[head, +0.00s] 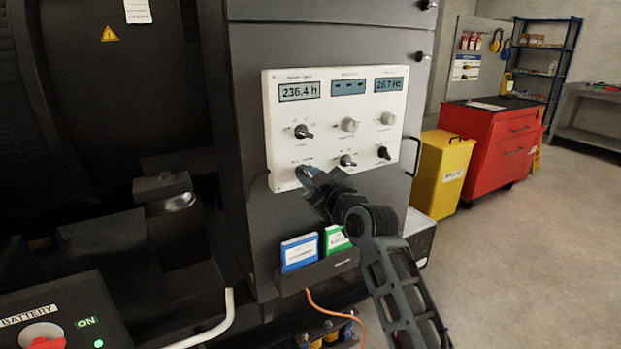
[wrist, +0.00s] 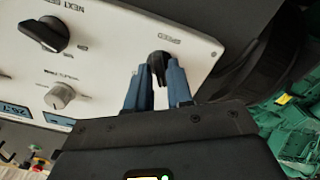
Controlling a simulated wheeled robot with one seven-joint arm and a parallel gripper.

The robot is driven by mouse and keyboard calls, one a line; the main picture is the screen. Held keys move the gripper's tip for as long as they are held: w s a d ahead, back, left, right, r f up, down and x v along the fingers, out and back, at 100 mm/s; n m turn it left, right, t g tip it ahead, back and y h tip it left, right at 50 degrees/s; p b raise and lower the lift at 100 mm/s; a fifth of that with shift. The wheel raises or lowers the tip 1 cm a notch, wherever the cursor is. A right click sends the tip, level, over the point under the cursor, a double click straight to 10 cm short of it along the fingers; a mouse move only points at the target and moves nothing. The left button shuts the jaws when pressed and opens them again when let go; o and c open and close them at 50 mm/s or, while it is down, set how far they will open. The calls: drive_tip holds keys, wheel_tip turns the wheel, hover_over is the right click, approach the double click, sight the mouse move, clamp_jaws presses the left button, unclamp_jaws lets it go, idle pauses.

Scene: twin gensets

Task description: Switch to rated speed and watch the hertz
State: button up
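The white control panel (head: 335,128) faces me on the dark cabinet. Its right display (head: 389,84) reads about 28.7 Hz, its left display (head: 299,91) reads 236.4 h and its middle display (head: 349,87) shows dashes. My gripper (head: 305,172) is at the panel's lower left corner and covers the knob there. In the wrist view, the black speed knob (wrist: 158,57) sits between my blue fingertips, which look closed against its sides. The knob's pointer direction is hidden.
Other knobs (head: 302,132) sit close by on the panel. Blue and green booklets (head: 299,253) stand in a holder below. A battery switch box (head: 60,318) with a lit green ON lamp is at lower left. A yellow bin (head: 440,172) and red cabinet (head: 497,140) stand right; floor there is clear.

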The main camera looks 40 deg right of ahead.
clamp_jaws()
drive_tip(key=shift+m, duration=0.3)
drive_tip(key=m+p, duration=0.2)
drive_tip(key=m, duration=0.3)
drive_tip(key=shift+m, duration=0.3)
drive_tip(key=m+p, duration=0.2)
drive_tip(key=m, duration=0.3)
drive_tip(key=shift+m, duration=0.3)
idle(0.4)
drive_tip(key=shift+o, duration=1.7)
unclamp_jaws()
